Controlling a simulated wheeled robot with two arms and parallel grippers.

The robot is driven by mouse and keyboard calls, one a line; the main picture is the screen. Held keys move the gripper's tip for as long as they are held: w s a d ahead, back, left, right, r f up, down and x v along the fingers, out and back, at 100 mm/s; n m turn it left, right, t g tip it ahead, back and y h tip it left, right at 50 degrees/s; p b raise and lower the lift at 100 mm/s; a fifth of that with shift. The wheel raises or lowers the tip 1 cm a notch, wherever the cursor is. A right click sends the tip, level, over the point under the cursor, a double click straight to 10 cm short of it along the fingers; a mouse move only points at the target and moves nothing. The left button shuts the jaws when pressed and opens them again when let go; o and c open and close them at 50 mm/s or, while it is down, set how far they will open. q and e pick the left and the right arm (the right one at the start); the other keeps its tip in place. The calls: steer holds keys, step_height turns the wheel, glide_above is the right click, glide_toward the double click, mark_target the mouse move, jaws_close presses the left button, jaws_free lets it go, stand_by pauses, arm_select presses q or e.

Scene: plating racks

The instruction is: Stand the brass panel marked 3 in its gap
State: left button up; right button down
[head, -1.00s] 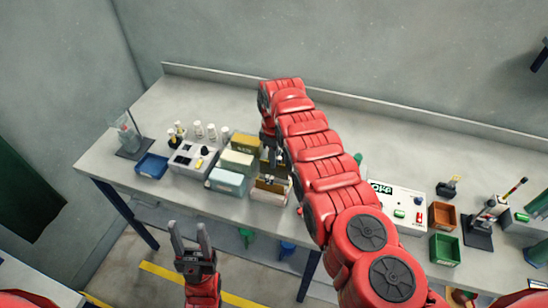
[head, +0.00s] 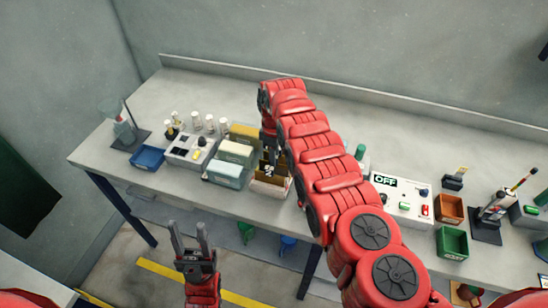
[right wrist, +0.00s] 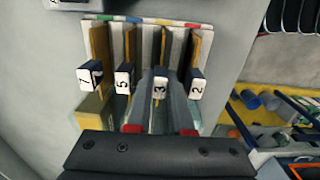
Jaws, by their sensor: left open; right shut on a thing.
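The brass panel marked 3 (right wrist: 160,88) shows its dark tab and white label between the fingers of my right gripper (right wrist: 160,105) in the right wrist view. The gripper is shut on it. The panel stands at the rack (right wrist: 147,45), between the panels marked 5 (right wrist: 123,83) and 2 (right wrist: 197,85); a panel marked 7 (right wrist: 90,76) is further left. The fingers hide its lower part, so I cannot tell how deep it sits. In the head view the rack (head: 268,189) is partly behind my right arm. My left gripper (head: 188,232) is open and empty before the bench.
Left of the rack are pale boxes (head: 223,173), a grey control box (head: 190,148) and a blue tray (head: 147,158). Right of my arm are an OFF panel box (head: 398,200), brown and green bins (head: 452,243). The bench's back strip is clear.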

steer(key=c, duration=0.7)
jaws_free()
steer(key=shift+c, duration=0.2)
step_height(320, 180, up, 4)
steer(key=p, duration=0.3)
step_height(320, 180, up, 7)
steer(key=b, duration=0.3)
steer(key=shift+w+f, duration=0.1)
steer(key=shift+f, duration=0.05)
step_height(320, 180, up, 7)
steer(key=p, duration=0.2)
steer(key=shift+f, duration=0.15)
